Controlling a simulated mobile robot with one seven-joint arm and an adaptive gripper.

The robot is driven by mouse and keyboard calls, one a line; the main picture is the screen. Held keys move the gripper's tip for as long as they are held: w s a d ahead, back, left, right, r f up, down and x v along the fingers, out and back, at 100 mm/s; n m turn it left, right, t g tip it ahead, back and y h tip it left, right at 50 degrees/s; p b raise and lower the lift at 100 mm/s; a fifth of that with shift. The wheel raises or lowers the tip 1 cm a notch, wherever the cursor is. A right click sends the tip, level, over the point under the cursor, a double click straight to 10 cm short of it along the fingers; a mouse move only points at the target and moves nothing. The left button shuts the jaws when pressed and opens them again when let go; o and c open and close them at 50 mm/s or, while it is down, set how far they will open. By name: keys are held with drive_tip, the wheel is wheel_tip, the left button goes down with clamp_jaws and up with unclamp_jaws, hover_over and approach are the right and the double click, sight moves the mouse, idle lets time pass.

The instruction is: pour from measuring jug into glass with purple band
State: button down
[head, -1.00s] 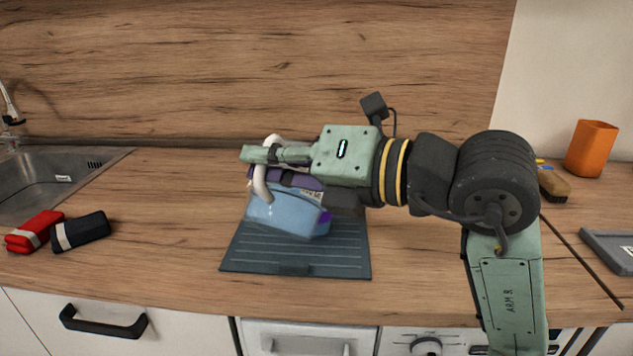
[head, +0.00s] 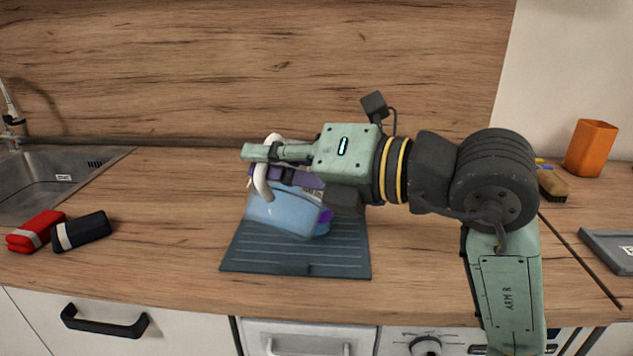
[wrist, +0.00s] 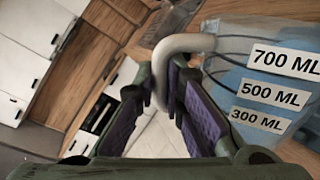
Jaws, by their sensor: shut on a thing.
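The measuring jug (head: 283,212) is see-through, with blue inside and a pale handle (head: 262,182). It is tilted over the dark mat in the head view. My gripper (head: 262,163) is shut on the handle, its purple-padded fingers on either side. The wrist view shows the handle (wrist: 184,43) between the fingers and the jug's side (wrist: 232,72) with 700, 500 and 300 ML labels. The glass with purple band (head: 326,216) is mostly hidden behind the jug and under my gripper; its band and some blue below show. I cannot see the jug's spout or any stream.
The ridged dark mat (head: 295,262) lies near the counter's front edge. A red pouch (head: 34,231) and a dark pouch (head: 81,232) lie left, by the sink (head: 60,178). An orange cup (head: 591,148), a brush (head: 553,185) and a grey tray (head: 612,248) are right.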

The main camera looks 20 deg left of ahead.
sight(255, 211)
idle(0.5)
drive_tip(key=s+f+n+b, duration=0.1)
drive_tip(key=f+b, duration=0.1)
drive_tip(key=s+f+n+b, duration=0.1)
drive_tip(key=f+b, duration=0.1)
drive_tip(key=b, duration=0.1)
drive_tip(key=s+f+b, duration=0.1)
drive_tip(key=b, duration=0.2)
drive_tip(key=shift+s+f+n+t, duration=0.1)
drive_tip(key=shift+f+n+t, duration=0.2)
drive_tip(key=shift+f+n, duration=0.1)
drive_tip(key=shift+s+r, duration=0.15)
drive_tip(key=shift+s, duration=0.15)
drive_tip(key=shift+r+p, duration=0.3)
drive_tip(key=s+f+n+y+b, duration=0.1)
drive_tip(key=s+f+n+b, duration=0.4)
drive_tip(key=b, duration=0.5)
wheel_tip(255, 211, down, 3)
drive_tip(key=shift+s+r+n+t+b, duration=0.15)
drive_tip(key=shift+n+t+b, duration=0.2)
drive_tip(key=shift+n, duration=0.25)
